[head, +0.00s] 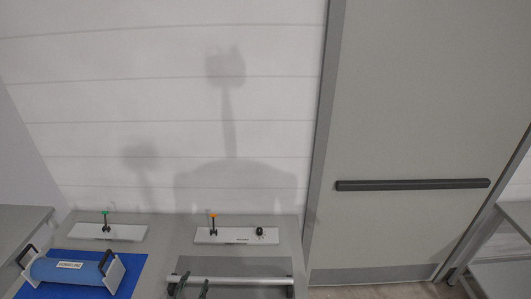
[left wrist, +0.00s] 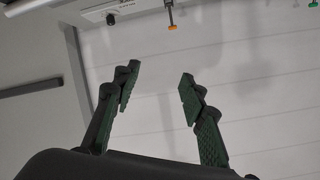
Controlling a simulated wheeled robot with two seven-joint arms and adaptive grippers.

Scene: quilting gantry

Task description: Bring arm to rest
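My left gripper (head: 192,284) shows at the bottom edge of the head view, in front of a pale metal bar on the table. In the left wrist view its two green-padded fingers (left wrist: 159,86) are spread apart with nothing between them. My right gripper is in neither view. A white panel (head: 236,236) with an orange-tipped lever (head: 213,222) and a black knob (head: 260,231) lies beyond my left gripper. The panel's lever also shows at the top of the left wrist view (left wrist: 170,14), upside down and apart from the fingers.
A second white panel with a green-tipped lever (head: 106,222) lies to the left. A blue roller with end handles (head: 68,270) rests on a blue mat (head: 125,272). A white wall stands behind the table, and a grey door with a dark bar (head: 413,184) is at the right.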

